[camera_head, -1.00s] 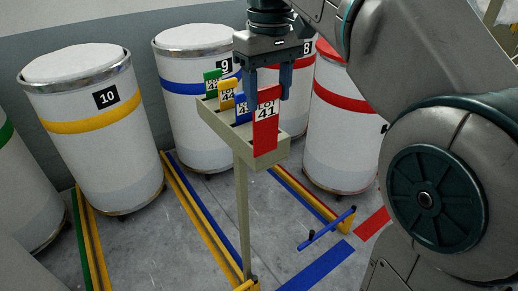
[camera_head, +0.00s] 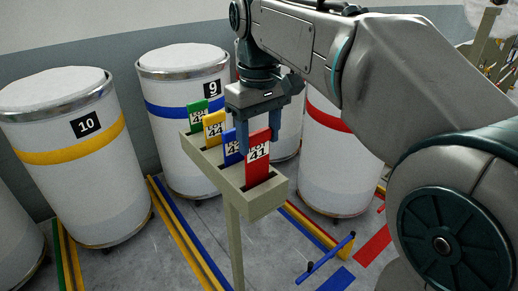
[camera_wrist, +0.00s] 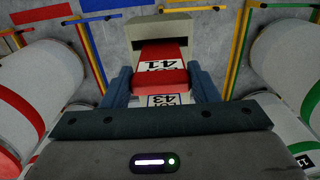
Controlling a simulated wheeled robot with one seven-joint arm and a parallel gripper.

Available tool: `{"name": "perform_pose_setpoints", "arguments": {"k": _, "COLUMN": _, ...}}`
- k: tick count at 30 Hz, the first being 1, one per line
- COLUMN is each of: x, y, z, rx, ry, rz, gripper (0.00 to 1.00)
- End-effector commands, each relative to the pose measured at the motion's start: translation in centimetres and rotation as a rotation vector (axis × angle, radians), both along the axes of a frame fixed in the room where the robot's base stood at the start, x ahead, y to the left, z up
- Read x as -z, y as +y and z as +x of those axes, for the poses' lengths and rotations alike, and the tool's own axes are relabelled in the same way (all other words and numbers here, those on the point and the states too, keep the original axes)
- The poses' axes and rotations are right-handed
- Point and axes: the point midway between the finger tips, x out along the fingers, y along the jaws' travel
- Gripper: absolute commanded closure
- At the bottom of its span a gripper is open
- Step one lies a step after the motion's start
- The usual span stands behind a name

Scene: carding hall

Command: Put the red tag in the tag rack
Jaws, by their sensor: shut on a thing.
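The red tag (camera_head: 258,170), marked 41, stands upright at the nearest slot of the beige tag rack (camera_head: 262,203). Its lower end appears to be inside the slot, hidden by the rack's front wall. My gripper (camera_head: 264,133) is shut on the tag's upper part, from above. In the wrist view the red tag (camera_wrist: 162,78) lies between my fingers, with the dark slot opening of the rack (camera_wrist: 162,28) just beyond it. A blue tag (camera_head: 231,150), a yellow tag (camera_head: 213,130) and a green tag (camera_head: 197,118) stand in the rack's other slots.
The blue tag is close beside my finger. White drums with a yellow band (camera_head: 72,150), a blue band (camera_head: 190,135) and a red band (camera_head: 335,160) stand behind the rack. Coloured floor rails (camera_head: 185,235) run around its post. Grey floor shows between them.

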Motion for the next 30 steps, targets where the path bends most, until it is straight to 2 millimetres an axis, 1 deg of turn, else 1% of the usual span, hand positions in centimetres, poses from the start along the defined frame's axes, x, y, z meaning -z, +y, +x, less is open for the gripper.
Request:
{"name": "perform_pose_setpoints", "arguments": {"k": 1, "x": 0.8, "y": 0.0, "z": 0.0, "rx": 0.0, "ry": 0.001, "rz": 0.0, "gripper": 0.79}}
{"name": "perform_pose_setpoints", "arguments": {"k": 3, "x": 1.9, "y": 0.0, "z": 0.0, "rx": 0.001, "ry": 0.001, "rz": 0.0, "gripper": 0.79}}
{"name": "perform_pose_setpoints", "arguments": {"k": 6, "x": 2.9, "y": -0.1, "z": 0.0, "rx": 0.002, "ry": 0.0, "rz": 0.001, "gripper": 0.79}}
{"name": "perform_pose_setpoints", "arguments": {"k": 9, "x": 3.2, "y": -0.1, "z": 0.0, "rx": 0.003, "ry": -0.002, "rz": 0.001, "gripper": 0.79}}
{"name": "perform_pose_setpoints", "arguments": {"k": 14, "x": 3.2, "y": -0.1, "z": 0.1, "rx": 0.003, "ry": -0.002, "rz": 0.002, "gripper": 0.79}}
{"name": "perform_pose_setpoints", "arguments": {"k": 15, "x": 3.2, "y": -0.1, "z": 0.1, "rx": 0.003, "ry": -0.002, "rz": 0.001, "gripper": 0.35}}
{"name": "perform_pose_setpoints", "arguments": {"k": 16, "x": 3.2, "y": -0.1, "z": 0.1, "rx": 0.003, "ry": -0.002, "rz": 0.001, "gripper": 0.27}}
{"name": "perform_pose_setpoints", "arguments": {"k": 17, "x": 3.2, "y": -0.1, "z": 0.1, "rx": 0.003, "ry": -0.002, "rz": 0.001, "gripper": 0.24}}
{"name": "perform_pose_setpoints", "arguments": {"k": 26, "x": 3.0, "y": -0.2, "z": 0.1, "rx": 0.004, "ry": -0.001, "rz": 0.001, "gripper": 0.24}}
{"name": "perform_pose_setpoints", "arguments": {"k": 30, "x": 1.9, "y": -0.1, "z": 0.1, "rx": 0.004, "ry": -0.003, "rz": 0.001, "gripper": 0.24}}
